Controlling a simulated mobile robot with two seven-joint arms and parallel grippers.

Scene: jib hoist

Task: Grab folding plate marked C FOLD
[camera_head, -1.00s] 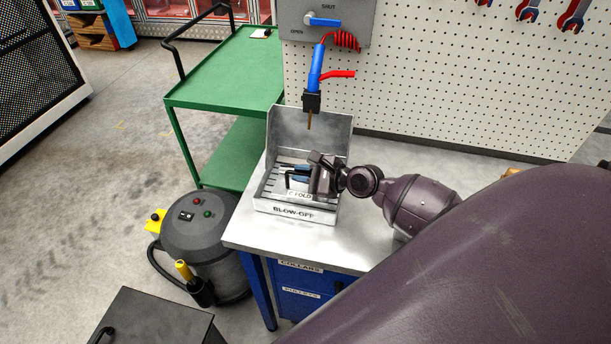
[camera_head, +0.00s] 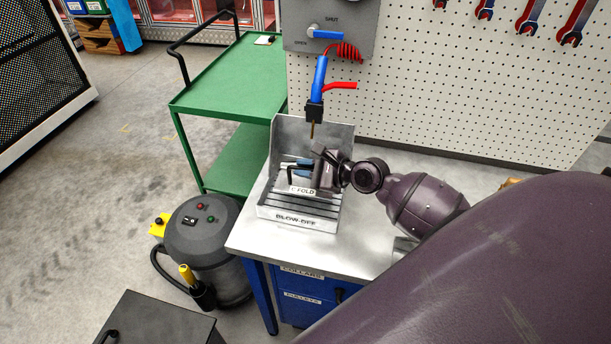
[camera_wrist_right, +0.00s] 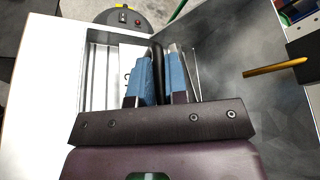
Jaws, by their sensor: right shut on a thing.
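The folding plate marked C FOLD (camera_head: 302,190) is at the blow-off tray (camera_head: 296,221), its white label facing me. My right gripper (camera_head: 297,167) is shut on the plate's black upright handle. In the right wrist view the handle (camera_wrist_right: 157,75) stands between the blue finger pads of my right gripper (camera_wrist_right: 156,62). The plate is over the tray, and bare slats show in front of it. My fingers and wrist hide part of the plate, and I cannot tell how far it is above the slats. My left gripper is not in view.
A blow gun (camera_head: 318,85) hangs above the tray, its thin nozzle close to my right gripper. The tray's tall metal walls stand behind and beside the plate. A green cart (camera_head: 225,80) and a grey vacuum (camera_head: 200,235) stand left of the bench.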

